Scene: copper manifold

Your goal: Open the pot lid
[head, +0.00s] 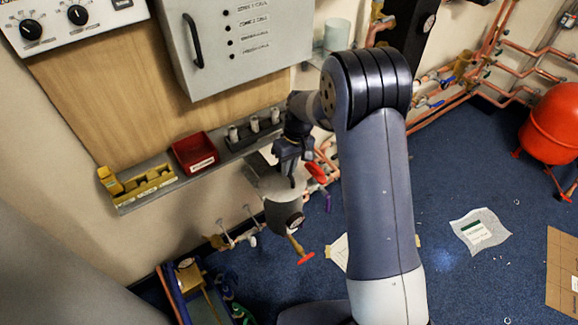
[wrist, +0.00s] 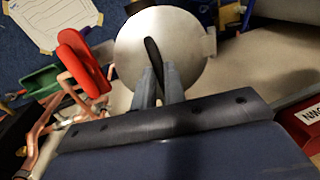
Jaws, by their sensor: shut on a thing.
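The pot lid (wrist: 190,45) is a round silver disc in the wrist view, with a dark bar handle (wrist: 152,48) standing across its middle. My gripper (wrist: 159,78) has its two grey fingers closed on either side of that handle. In the head view my gripper (head: 289,160) points down over the grey pot (head: 283,212), which sits below the wall shelf and has a dark round gauge on its front. My gripper and wrist hide part of the pot's top there. I cannot tell whether the lid is raised off the rim.
A red bin (head: 195,152), yellow bins (head: 137,183) and several grey cylinders stand on the wall shelf (head: 155,201). A red valve handle (wrist: 84,60) and copper pipes are close beside the lid. A grey cabinet (head: 235,55) hangs above.

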